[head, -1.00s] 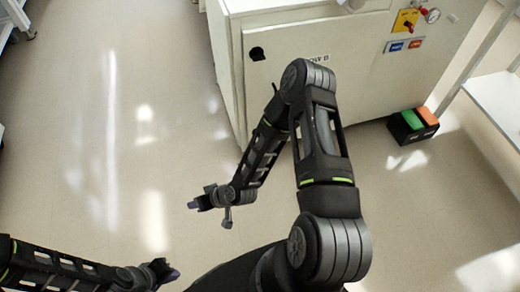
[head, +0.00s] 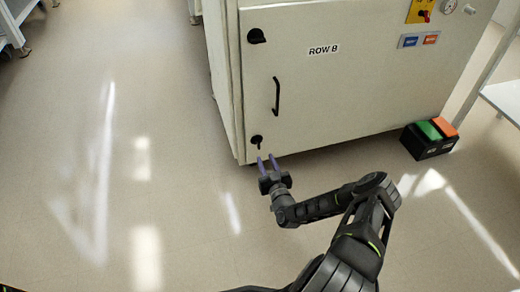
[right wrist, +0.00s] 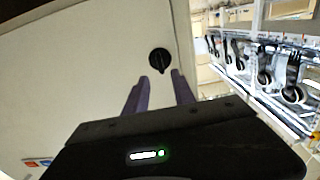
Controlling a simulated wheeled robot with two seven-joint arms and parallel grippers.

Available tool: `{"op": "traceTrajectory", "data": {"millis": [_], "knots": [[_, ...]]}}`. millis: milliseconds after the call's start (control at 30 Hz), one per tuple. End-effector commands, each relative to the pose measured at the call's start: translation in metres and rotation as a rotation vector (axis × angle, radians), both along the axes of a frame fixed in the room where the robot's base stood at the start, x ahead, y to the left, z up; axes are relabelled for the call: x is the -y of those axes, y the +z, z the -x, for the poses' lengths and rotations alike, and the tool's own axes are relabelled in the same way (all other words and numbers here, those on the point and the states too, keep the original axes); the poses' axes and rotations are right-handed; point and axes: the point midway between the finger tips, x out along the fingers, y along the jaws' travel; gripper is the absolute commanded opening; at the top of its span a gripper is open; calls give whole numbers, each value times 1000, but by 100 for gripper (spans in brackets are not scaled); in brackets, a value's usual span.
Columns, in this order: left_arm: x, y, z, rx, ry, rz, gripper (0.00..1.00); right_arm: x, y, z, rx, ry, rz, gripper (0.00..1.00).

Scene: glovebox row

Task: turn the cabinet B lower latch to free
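Cabinet B (head: 340,100), a cream cabinet labelled ROW B, stands ahead of me. Its lower latch (head: 257,139) is a black round knob near the door's lower left corner, with a short lever pointing roughly down. My right gripper (head: 267,161) is just below and in front of it, fingers pointing at the door, open and empty. In the right wrist view the latch (right wrist: 159,61) shows just beyond the gap between the purple fingertips (right wrist: 162,80), apparently not touched. My left gripper is out of view.
The upper latch (head: 256,36) and a black door handle (head: 276,96) are on the same door. A black box with green and orange tops (head: 430,138) stands on the floor at right. The floor left of the cabinet is clear.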

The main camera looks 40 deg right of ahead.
Motion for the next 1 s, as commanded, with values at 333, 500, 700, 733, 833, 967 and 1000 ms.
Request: {"op": "traceTrajectory", "data": {"millis": [333,500,700,733,833,967,1000], "knots": [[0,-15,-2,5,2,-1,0,8,-3,-28,0,2,-1,31],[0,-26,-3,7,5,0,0,17,-4,-53,0,1,-1,31],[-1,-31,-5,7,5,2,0,24,-2,-72,-2,1,-2,31],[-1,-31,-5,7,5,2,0,24,-2,-73,-2,1,-2,31],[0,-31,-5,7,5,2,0,25,-1,-74,-2,2,-3,31],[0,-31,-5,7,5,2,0,25,0,-74,-2,2,-3,31],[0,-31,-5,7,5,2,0,25,0,-74,-2,2,-3,31]]}}
